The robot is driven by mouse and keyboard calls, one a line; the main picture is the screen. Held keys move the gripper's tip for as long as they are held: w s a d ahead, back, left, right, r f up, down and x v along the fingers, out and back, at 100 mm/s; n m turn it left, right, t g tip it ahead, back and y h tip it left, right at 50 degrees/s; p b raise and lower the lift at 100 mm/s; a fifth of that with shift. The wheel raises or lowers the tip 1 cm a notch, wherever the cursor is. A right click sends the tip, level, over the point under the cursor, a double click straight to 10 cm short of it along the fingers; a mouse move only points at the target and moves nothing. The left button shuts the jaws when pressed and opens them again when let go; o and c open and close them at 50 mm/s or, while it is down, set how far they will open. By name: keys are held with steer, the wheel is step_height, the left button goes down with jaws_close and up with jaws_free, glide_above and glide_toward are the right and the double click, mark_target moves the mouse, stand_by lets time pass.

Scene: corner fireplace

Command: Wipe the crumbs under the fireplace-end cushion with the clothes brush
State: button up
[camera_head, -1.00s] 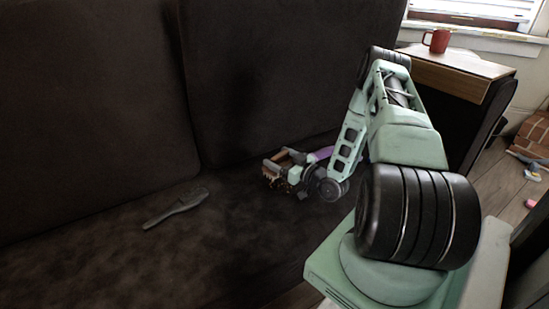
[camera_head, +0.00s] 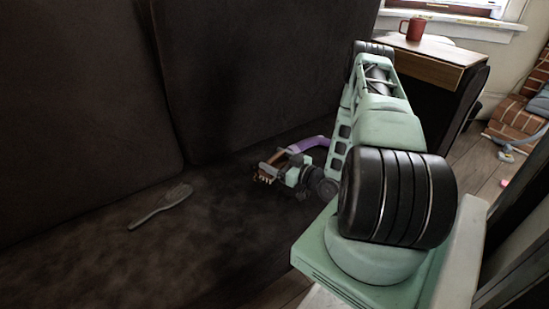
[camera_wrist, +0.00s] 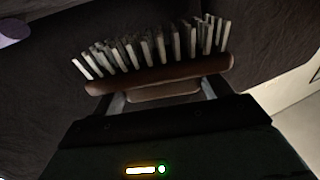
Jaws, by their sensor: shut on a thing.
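My gripper (camera_head: 268,172) is shut on a wooden brush (camera_wrist: 160,80) with pale bristles. In the wrist view, the bristles point away from the jaws toward dark fabric. In the head view, the brush is low over the right part of the dark sofa seat (camera_head: 230,225), close to the back cushion (camera_head: 260,70). I cannot tell whether the bristles touch the seat. A purple curved thing (camera_head: 314,143) lies just behind my gripper; a pale purple piece (camera_wrist: 14,30) shows at the wrist view's upper left. I cannot make out any crumbs.
A grey-brown long-handled brush (camera_head: 160,205) lies on the seat at left. A wooden-topped side table (camera_head: 430,60) with a red mug (camera_head: 413,28) stands beyond my arm. Red brickwork (camera_head: 510,117) and small items are at far right. The left seat is mostly clear.

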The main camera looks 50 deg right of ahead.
steer(key=shift+s+a+f, duration=0.15)
steer(key=shift+s+f, duration=0.15)
steer(key=shift+f, duration=0.25)
steer(key=shift+w+r+p, duration=0.2)
steer(key=shift+r+p, duration=2.45)
steer(key=shift+r, duration=0.6)
steer(key=shift+r, duration=0.1)
step_height(320, 180, up, 3)
steer(key=p, duration=0.2)
steer(key=shift+p, duration=0.35)
